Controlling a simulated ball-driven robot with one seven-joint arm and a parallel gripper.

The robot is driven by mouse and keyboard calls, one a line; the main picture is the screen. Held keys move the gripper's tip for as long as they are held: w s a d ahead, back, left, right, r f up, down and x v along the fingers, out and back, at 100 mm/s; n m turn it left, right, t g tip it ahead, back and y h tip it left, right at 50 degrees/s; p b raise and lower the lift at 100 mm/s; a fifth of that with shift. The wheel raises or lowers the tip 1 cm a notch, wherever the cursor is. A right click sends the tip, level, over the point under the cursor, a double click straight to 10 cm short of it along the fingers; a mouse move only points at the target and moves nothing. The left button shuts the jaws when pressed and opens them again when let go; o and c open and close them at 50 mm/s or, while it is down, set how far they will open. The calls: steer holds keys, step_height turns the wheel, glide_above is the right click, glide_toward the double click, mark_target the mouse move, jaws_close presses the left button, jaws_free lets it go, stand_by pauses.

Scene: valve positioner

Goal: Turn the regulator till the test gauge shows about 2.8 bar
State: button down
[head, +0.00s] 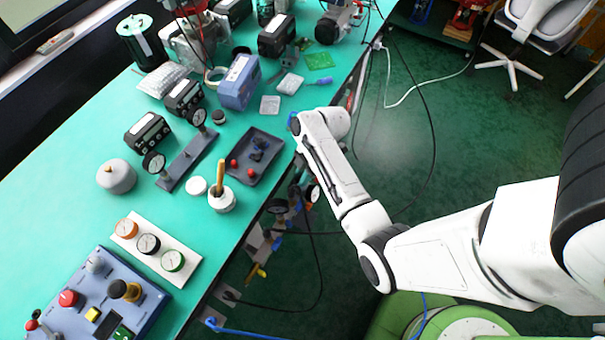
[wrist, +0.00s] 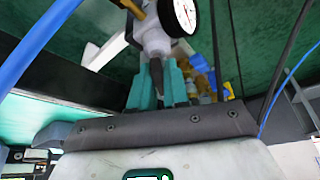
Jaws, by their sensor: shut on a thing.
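In the wrist view, my gripper (wrist: 160,72) has its teal fingers closed around a dark, tapered piece under the pale grey regulator body (wrist: 153,38). A brass fitting (wrist: 131,7) is above the body. A round gauge (wrist: 186,14) with a white dial is beside it, cut by the top edge. Its reading is too small to tell. In the head view my gripper is hidden behind my arm. A small gauge (head: 313,194) hangs among fittings at the table's side. I cannot tell whether it is the same gauge.
The teal table (head: 70,195) carries a grey tray (head: 272,165), a gauge manifold (head: 187,160), a white gauge panel (head: 135,248) and a blue control box (head: 150,315). Dark hoses and a blue cable (wrist: 35,45) run near my gripper. The floor (head: 435,130) beside the table is mostly clear.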

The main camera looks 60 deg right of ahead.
steer(key=c, duration=1.2)
jaws_free()
steer(key=shift+r, duration=0.1)
steer(key=v, duration=1)
steer(key=shift+d+r, duration=0.15)
steer(key=shift+r, duration=0.15)
steer(key=s+a+m+g+h, duration=0.1)
steer(key=s+a+m+h, duration=0.3)
steer(key=s+a+m, duration=0.8)
steer(key=a+r+m, duration=0.1)
steer(key=a, duration=0.2)
stand_by(0.7)
